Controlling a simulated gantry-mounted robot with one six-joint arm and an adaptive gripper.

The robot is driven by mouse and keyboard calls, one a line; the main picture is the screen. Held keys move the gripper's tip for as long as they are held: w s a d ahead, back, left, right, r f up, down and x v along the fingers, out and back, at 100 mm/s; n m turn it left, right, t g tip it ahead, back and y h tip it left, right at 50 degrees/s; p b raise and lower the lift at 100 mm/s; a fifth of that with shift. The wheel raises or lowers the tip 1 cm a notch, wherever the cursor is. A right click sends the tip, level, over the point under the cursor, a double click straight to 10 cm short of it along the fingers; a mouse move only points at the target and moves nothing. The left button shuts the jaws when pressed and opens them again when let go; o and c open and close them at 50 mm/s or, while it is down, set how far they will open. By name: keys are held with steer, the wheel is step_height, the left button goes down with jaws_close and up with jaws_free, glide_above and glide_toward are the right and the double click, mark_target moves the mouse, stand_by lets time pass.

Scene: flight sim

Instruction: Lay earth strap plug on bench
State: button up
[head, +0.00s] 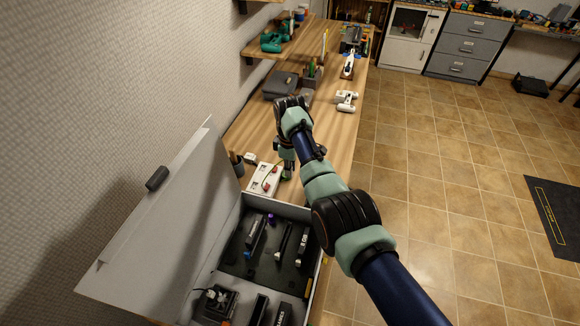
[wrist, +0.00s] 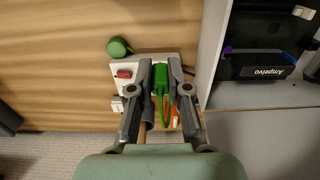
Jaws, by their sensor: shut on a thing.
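My gripper (wrist: 160,64) is shut on a green plug (wrist: 160,80), the earth strap plug, which sits between its two fingers in the wrist view. A green strand runs down from the plug between the fingers. The plug is over a white box (wrist: 120,70) with a red switch; I cannot tell whether it touches the box. In the head view my gripper (head: 287,165) points down at the right side of this white box (head: 262,182). The wooden bench (head: 335,118) lies beneath, and its bare top (wrist: 60,50) fills the left of the wrist view.
A green round object (wrist: 118,47) lies on the bench beside the white box. An open grey case (head: 240,215) with black packs inside stands at the near end, its lid (head: 150,225) raised. Bench top beyond is partly clear.

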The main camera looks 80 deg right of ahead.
steer(key=shift+f+b, duration=5.25)
steer(key=shift+f, duration=1.7)
steer(key=o, duration=0.8)
steer(key=shift+o, duration=0.2)
step_height(320, 180, up, 12)
steer(key=shift+r, duration=0.1)
